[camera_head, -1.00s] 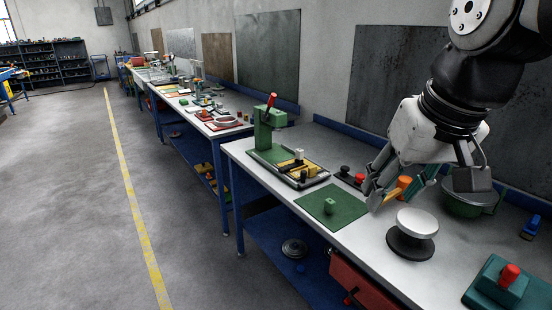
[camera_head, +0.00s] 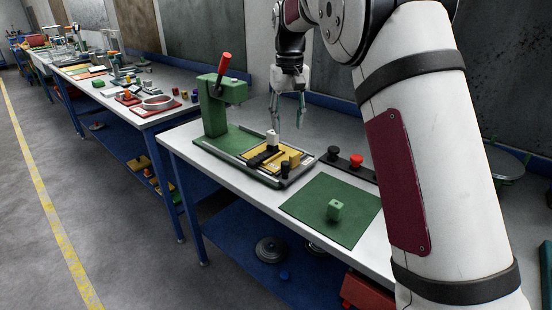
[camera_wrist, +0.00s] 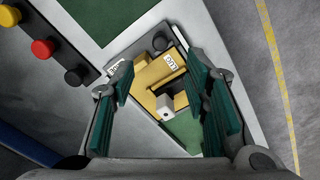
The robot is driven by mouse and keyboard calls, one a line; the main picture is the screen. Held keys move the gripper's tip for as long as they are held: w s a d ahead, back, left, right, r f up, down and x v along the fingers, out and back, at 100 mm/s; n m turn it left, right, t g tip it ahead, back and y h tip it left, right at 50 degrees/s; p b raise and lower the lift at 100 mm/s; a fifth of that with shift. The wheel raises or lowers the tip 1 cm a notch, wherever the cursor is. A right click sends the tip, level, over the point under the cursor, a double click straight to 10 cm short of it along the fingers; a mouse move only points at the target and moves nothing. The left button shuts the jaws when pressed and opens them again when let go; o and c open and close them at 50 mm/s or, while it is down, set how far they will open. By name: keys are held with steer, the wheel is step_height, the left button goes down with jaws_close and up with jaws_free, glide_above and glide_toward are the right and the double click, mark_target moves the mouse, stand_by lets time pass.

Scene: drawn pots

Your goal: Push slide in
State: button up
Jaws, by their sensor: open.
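The slide (camera_head: 286,175) is a dark-edged plate on the green press's base, carrying a yellow fixture (camera_head: 291,157) with black bars and a pale upright block (camera_head: 273,138). A black knob (camera_head: 285,167) stands at its end away from the press (camera_head: 214,112). My gripper (camera_head: 287,116) is open and empty, pointing down above the fixture's far side. Contact is not visible.
A red lever (camera_head: 225,62) rises from the press. A strip with black and red buttons (camera_head: 355,161) lies right of the slide. The bench front edge is close to the slide.

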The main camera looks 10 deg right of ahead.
mark_target(285, 162)
steer(key=f, duration=0.9)
steer(key=w+f+p, duration=0.1)
steer(key=f, duration=0.4)
steer(key=shift+f, duration=0.2)
jaws_close()
